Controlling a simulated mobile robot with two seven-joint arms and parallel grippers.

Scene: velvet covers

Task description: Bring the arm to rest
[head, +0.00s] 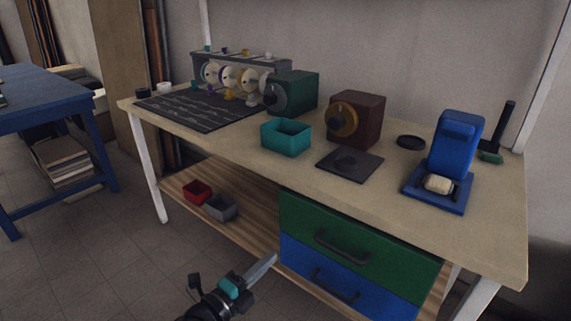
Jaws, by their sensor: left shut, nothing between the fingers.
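My left arm comes in at the bottom of the head view. Its gripper (270,260) is shut with nothing between the fingers. It points up and to the right, in front of the table and beside the left side of the drawer unit in the picture. It appears lower than the tabletop, and I cannot tell how far it is from the drawers. My right gripper is not in view.
The wooden table (225,137) carries a teal bin (286,137), a green box (297,92), a dark red box (362,118) and a blue stand (456,143). Below are a green drawer (310,222) and a blue drawer (300,262). Open floor (105,265) lies left.

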